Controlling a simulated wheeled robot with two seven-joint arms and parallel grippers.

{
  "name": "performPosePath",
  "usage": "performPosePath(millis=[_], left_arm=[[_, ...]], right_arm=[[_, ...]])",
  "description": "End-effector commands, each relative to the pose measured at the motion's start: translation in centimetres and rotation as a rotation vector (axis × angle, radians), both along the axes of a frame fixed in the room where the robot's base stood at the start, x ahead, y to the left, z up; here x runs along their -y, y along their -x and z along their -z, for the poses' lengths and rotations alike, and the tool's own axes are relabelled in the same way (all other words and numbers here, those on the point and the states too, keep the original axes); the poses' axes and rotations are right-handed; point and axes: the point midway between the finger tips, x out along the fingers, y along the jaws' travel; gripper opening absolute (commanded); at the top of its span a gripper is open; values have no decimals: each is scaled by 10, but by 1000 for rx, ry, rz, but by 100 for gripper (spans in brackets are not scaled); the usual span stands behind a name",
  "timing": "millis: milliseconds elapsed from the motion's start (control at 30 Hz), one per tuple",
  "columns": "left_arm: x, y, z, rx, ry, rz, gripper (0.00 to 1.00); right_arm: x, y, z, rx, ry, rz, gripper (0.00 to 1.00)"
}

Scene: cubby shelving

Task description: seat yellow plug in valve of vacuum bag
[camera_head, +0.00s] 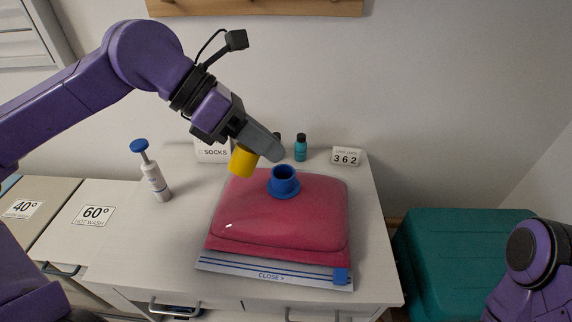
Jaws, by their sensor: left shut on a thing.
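The yellow plug (243,161) is a short cylinder held in my left gripper (258,150), which is shut on it. The plug hangs above the bag's back left part, to the left of the valve and apart from it. The vacuum bag (282,222) is a puffy red-pink bag lying on the white cabinet top. Its blue valve (284,181) is an upright round collar with an open top near the bag's back edge. The bag's front strip reads "CLOSE >" and has a blue slider (341,276) at its right end. My right gripper is not in view; only part of that arm shows at bottom right.
A white pump bottle with a blue top (153,176) stands left of the bag. A teal bottle (300,148), a "362" sign (346,157) and a "SOCKS" box (213,152) stand at the back. A teal bin (462,262) is at right. Bins labelled 40° and 60° (95,215) are at left.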

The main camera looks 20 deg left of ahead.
Motion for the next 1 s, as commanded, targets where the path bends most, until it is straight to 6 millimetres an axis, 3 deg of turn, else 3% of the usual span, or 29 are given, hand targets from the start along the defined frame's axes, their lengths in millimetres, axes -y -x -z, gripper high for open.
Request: performPosePath(millis=[267,400,667,800,1000], left_arm=[[13,-79,31,-9,-4,0,0],[17,-103,65,-8,-2,0,0],[20,-126,98,-6,-2,0,0],[20,-125,118,-3,0,1,0],[20,-125,121,0,0,0,0]], right_arm=[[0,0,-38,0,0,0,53],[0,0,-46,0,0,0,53],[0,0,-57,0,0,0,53],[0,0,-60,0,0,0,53],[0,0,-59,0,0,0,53]])
